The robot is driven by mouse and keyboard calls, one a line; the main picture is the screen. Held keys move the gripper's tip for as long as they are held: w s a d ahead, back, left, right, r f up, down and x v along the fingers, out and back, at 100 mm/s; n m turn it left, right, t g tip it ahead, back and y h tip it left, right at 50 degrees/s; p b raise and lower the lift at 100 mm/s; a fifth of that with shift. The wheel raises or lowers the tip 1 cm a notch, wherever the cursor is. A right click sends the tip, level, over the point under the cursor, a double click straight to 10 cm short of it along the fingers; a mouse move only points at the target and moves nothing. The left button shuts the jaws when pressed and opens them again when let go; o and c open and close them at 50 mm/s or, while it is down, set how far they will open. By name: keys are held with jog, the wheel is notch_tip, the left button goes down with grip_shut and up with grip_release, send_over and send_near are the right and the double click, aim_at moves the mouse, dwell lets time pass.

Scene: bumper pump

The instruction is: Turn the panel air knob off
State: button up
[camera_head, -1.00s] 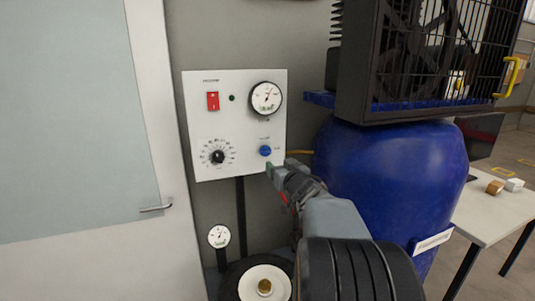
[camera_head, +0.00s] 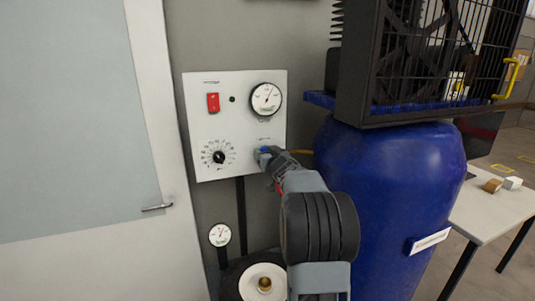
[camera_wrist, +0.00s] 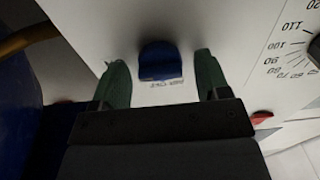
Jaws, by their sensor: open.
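The white control panel (camera_head: 203,125) hangs on the grey wall. Its blue air knob (camera_head: 265,150) is at the lower right and is partly hidden by my gripper (camera_head: 262,158) in the head view. In the wrist view the blue knob (camera_wrist: 160,61) sits between the two green fingers of my gripper (camera_wrist: 162,80), with a gap on each side. The fingers are open and reach close to the panel face. Small lettering shows beside the knob, too blurred to read.
The panel also bears a red switch (camera_head: 213,102), a round gauge (camera_head: 266,98) and a black dial (camera_head: 219,157). A large blue tank (camera_head: 390,190) stands close on the right. A lower gauge (camera_head: 220,235) stands under the panel. A door (camera_head: 80,130) is at the left.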

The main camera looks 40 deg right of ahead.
jog(key=c, duration=0.9)
jog(key=shift+f+n+b, duration=0.1)
jog(key=shift+n+b, duration=0.2)
jog(key=shift+n, duration=0.1)
jog(key=shift+a+n+b, duration=0.1)
jog(key=shift+n+b, duration=4.25)
jog(key=shift+n, duration=4.15)
